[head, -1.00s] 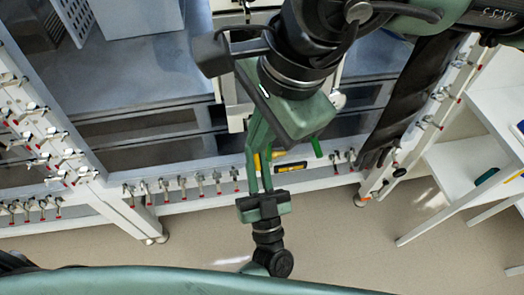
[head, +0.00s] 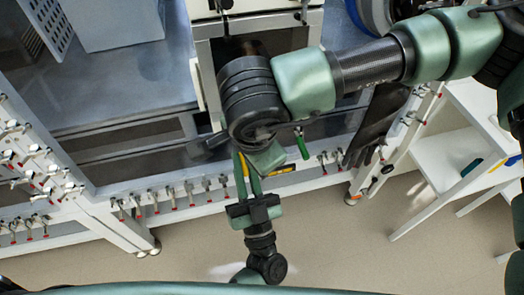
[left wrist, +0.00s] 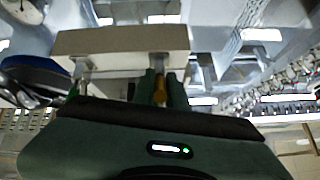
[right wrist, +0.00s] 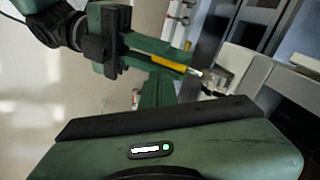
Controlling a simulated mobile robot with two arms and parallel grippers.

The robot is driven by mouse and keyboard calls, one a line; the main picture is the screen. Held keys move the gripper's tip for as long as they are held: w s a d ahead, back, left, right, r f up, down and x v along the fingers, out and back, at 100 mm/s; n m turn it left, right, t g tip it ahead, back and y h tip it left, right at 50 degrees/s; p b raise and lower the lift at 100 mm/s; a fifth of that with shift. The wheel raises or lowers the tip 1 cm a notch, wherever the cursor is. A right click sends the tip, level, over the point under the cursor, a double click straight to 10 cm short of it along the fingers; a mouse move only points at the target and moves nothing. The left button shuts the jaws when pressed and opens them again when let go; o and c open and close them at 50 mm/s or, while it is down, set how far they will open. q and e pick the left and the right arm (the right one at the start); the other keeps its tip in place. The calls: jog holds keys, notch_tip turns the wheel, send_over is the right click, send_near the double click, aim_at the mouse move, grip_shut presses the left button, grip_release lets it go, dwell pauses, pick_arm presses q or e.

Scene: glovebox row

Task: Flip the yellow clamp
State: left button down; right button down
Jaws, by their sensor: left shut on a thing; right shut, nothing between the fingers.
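The yellow clamp (head: 245,166) is on the front of the glovebox bench, mostly hidden by my grippers. My left gripper (head: 242,160) reaches up from below in the head view and is shut on its yellow handle. In the right wrist view the yellow handle (right wrist: 168,63) lies between the left fingers, with metal beyond its tip. The left wrist view also shows yellow (left wrist: 160,90) between the fingers. My right gripper (right wrist: 155,85) is shut and empty, close beside the left fingers. In the head view its wrist hides its fingertips.
A green-handled clamp (head: 303,145) is just right of the grippers. A row of red-tipped metal clamps (head: 172,197) lines the bench edge. A black glove (head: 375,125) hangs at the right, near a white shelf (head: 440,165). The floor in front is clear.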

pick_arm(q)
jog(key=shift+f, duration=0.2)
pick_arm(e)
jog(key=shift+w+a+f, duration=0.15)
jog(key=shift+a+f, duration=0.2)
jog(key=shift+a, duration=0.05)
